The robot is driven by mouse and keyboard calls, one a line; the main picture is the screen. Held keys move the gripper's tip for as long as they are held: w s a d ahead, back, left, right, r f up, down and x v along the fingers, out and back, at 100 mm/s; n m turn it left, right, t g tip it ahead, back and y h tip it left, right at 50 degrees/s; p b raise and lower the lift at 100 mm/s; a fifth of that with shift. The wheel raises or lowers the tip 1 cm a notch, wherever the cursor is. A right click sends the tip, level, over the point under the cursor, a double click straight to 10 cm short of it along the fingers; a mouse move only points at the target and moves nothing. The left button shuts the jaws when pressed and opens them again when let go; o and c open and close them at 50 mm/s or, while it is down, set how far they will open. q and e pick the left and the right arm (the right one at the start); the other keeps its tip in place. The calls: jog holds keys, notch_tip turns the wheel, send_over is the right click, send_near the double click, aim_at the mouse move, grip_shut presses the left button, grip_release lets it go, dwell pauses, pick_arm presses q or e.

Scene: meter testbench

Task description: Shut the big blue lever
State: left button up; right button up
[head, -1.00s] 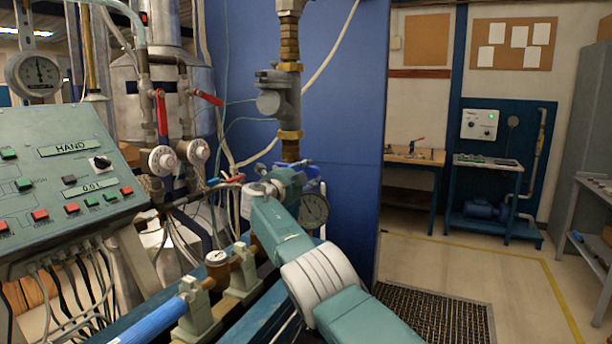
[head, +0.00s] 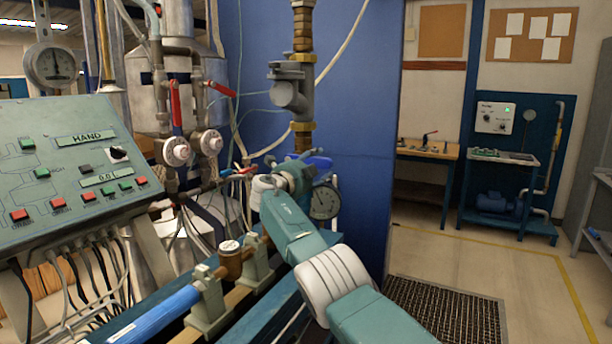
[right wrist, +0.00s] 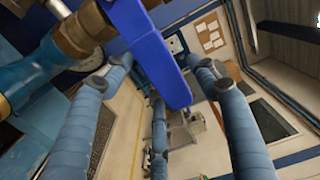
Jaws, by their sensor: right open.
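The big blue lever (right wrist: 152,50) shows in the right wrist view as a flat blue bar joined to a brass fitting at upper left. In the head view only a small blue part of the lever (head: 319,162) shows behind my right gripper (head: 290,174), beside the vertical pipe. Most of the lever is hidden there by the gripper. My left gripper is not in view.
A round gauge (head: 325,201) is just right of my right gripper. Red-handled valves (head: 176,104) and a control panel (head: 75,165) stand to the left. A blue pipe (head: 160,315) runs below. Open floor (head: 440,250) lies to the right.

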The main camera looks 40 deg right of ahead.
jog(key=v, duration=1.1)
jog(key=shift+s, duration=0.2)
jog(key=shift+f, duration=0.15)
